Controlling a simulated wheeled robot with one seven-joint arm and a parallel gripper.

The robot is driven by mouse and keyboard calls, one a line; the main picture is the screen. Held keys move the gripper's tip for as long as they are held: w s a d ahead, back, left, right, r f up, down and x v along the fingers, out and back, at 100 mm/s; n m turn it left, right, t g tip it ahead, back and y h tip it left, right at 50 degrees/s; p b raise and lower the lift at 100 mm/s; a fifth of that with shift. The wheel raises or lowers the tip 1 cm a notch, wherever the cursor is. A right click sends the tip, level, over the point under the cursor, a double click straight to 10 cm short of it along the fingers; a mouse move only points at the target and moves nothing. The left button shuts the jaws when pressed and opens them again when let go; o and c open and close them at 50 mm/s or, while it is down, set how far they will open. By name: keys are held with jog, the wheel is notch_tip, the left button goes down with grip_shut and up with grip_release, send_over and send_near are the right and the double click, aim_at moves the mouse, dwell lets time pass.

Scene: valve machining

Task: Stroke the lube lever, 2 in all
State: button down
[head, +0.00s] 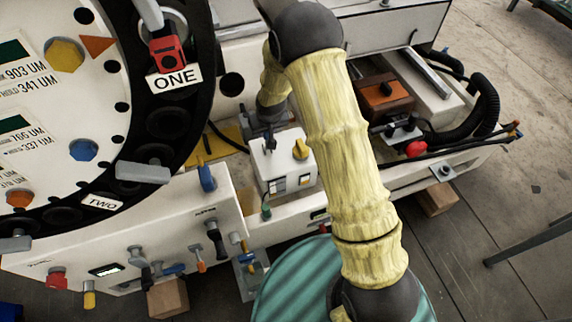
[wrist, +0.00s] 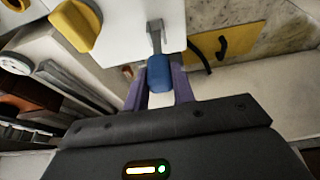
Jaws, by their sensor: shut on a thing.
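The lube lever is a grey metal arm with a blue grip (wrist: 159,74), standing out from a white box (wrist: 120,22) in the wrist view. My gripper (wrist: 158,88) has its two purple fingers closed on either side of the blue grip. In the head view the white box (head: 284,168) sits on the machine's bed, with a yellow knob (head: 300,149) on it. My gripper (head: 266,140) is at the far upper side of this box, small and partly behind my arm. The lever's blue grip cannot be made out there.
A large round dial plate (head: 60,110) with black sockets and a red clamp (head: 167,54) stands at the left. A control panel (head: 130,235) with several small levers is in front. An orange block (head: 386,90) and black hoses (head: 485,105) lie right of my arm.

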jog(key=shift+s+d+f, duration=0.1)
jog(key=shift+s+f, duration=0.05)
jog(key=shift+s, duration=0.25)
jog(key=shift+w+a+r+p, duration=0.1)
jog(key=shift+w+a+p, duration=0.15)
jog(key=shift+w, duration=0.6)
jog(key=shift+w+a+r+p, duration=0.15)
jog(key=shift+w+a, duration=0.1)
jog(key=shift+w, duration=0.65)
jog(key=shift+w+a+f, duration=0.15)
jog(key=shift+w+a, duration=0.05)
jog(key=shift+w, duration=0.3)
jog(key=shift+w+a+f, duration=0.1)
jog(key=shift+w+a, duration=0.05)
jog(key=shift+w, duration=0.35)
jog(key=c, duration=1.1)
grip_release()
jog(key=shift+s+d+f, duration=0.1)
